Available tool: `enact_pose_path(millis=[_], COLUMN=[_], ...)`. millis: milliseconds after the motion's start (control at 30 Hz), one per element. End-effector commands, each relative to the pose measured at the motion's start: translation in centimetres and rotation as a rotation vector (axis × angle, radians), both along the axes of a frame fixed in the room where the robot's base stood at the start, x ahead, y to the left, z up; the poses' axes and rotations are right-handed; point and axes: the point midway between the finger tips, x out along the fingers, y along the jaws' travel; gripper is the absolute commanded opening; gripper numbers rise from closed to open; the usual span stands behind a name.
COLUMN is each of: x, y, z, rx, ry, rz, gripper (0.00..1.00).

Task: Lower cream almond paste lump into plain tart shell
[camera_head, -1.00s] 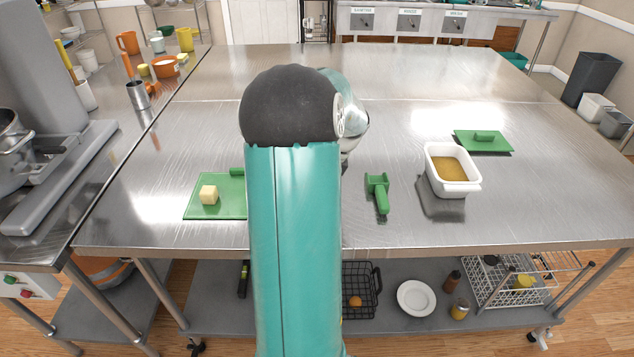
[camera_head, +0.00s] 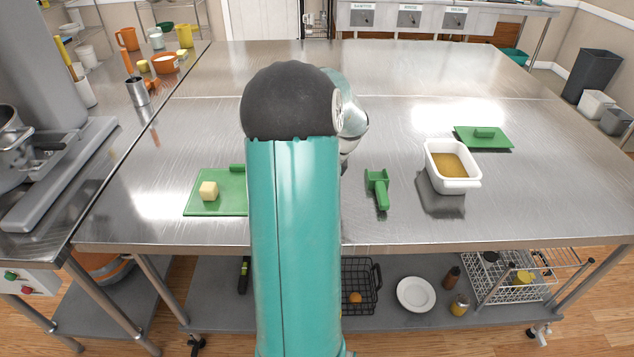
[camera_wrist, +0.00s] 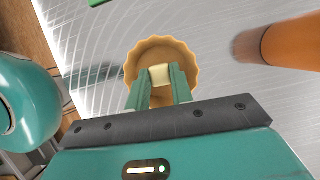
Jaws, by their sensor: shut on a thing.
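The plain tart shell (camera_wrist: 151,49) is a tan round with a fluted rim, seen from above in the wrist view. My gripper (camera_wrist: 160,78) is shut on the cream almond paste lump (camera_wrist: 160,74), a small pale block between its green fingertips. The lump overlaps the lower middle of the shell in this view; I cannot tell whether it touches the shell's floor. In the head view my own arm hides the gripper, the lump and the shell.
A green scoop-like tool (camera_head: 378,188) and a white tub (camera_head: 471,184) of brownish filling stand to the right, before a green lid (camera_head: 497,139). An orange cylinder (camera_wrist: 290,44) stands right of the shell.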

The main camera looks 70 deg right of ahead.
Motion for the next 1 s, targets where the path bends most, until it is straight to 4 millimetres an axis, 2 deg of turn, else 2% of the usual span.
enact_pose_path(millis=[400,433,533,567,867,1000], x=[0.0,0.0,0.0,0.0,-0.1,-0.6], y=[0.0,0.0,0.0,0.0,-0.1,-0.3], z=[-0.3,-0.3,-0.3,-0.3,0.0,1.3], rx=[0.0,0.0,0.0,0.0,-0.001,-0.003], ry=[0.0,0.0,0.0,0.0,0.0,-0.001], rz=[0.0,0.0,0.0,0.0,0.0,-0.002], gripper=[0.01,0.26,0.46,0.48,0.48,0.48])
